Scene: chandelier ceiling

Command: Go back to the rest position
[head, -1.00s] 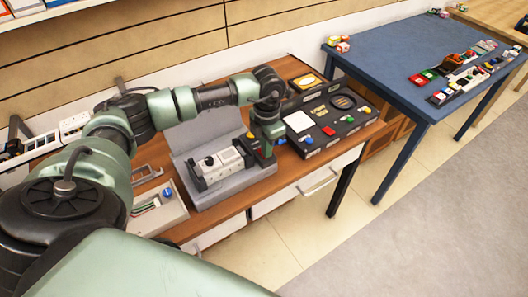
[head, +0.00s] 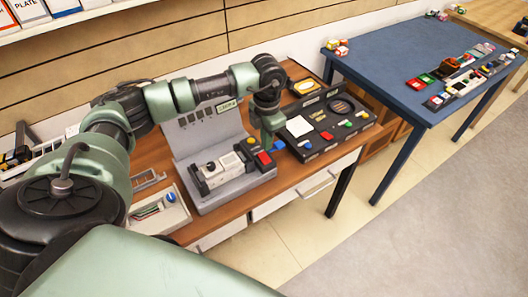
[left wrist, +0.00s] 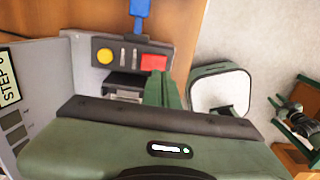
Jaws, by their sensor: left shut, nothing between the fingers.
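My left gripper (head: 268,138) hangs fingers down at the end of my left arm, just above the front right end of a grey machine (head: 195,135). In the left wrist view its green fingers (left wrist: 160,90) are together, with nothing between them. They overlap the lower edge of the red button (left wrist: 152,62) in that picture; whether they touch it I cannot tell. A yellow button (left wrist: 104,56) sits to the left of the red one. In the head view the red button (head: 264,158) shows clear of the fingers. My right gripper is out of view.
The machine stands on a wooden bench (head: 292,182) with drawers. A black control panel (head: 330,140) with coloured buttons lies to its right, and a grey tray (head: 160,212) to its left. A blue table (head: 405,62) stands farther right. The floor in front is clear.

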